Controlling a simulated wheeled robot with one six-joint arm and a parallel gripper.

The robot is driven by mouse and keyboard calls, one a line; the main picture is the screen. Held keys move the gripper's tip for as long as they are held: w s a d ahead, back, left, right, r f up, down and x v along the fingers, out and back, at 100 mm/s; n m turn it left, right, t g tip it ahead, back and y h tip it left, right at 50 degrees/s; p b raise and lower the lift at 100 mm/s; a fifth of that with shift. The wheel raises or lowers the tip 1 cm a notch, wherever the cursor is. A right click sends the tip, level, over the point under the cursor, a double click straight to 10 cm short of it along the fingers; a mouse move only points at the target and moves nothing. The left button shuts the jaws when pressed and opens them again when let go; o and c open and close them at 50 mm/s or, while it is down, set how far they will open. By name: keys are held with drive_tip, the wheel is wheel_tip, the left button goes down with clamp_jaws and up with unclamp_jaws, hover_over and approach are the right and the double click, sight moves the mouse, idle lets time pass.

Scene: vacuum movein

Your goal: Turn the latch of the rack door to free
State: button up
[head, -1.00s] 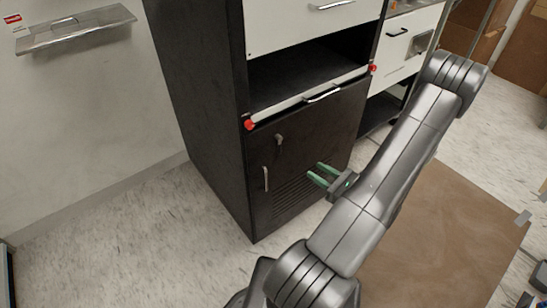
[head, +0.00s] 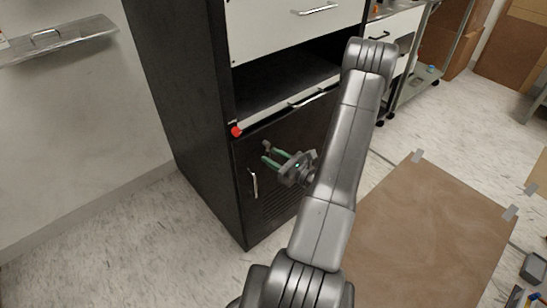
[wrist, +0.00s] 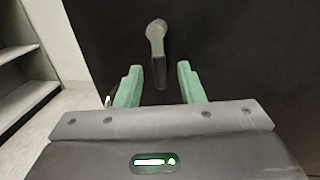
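The black rack door (head: 285,205) is closed in the lower part of the rack. Its small grey latch (wrist: 156,45) is in the wrist view, a round hub with a lever hanging straight down. In the head view the latch (head: 267,146) shows just beyond my fingertips. My gripper (head: 273,157) is open, its two green fingers pointing at the door. In the wrist view my gripper (wrist: 158,80) has a finger on each side of the lever's lower end, with gaps on both sides. I cannot tell whether the fingers reach around the lever in depth.
A vertical door handle (head: 253,184) is below and left of the latch. A red knob (head: 236,131) sits at the rack's front edge, under the open shelf bay. A wall shelf (head: 60,42) is at the left. A brown mat (head: 430,230) lies on the floor at right.

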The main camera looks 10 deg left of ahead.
drive_tip(key=shift+w+a, duration=0.1)
drive_tip(key=shift+a, duration=0.1)
clamp_jaws()
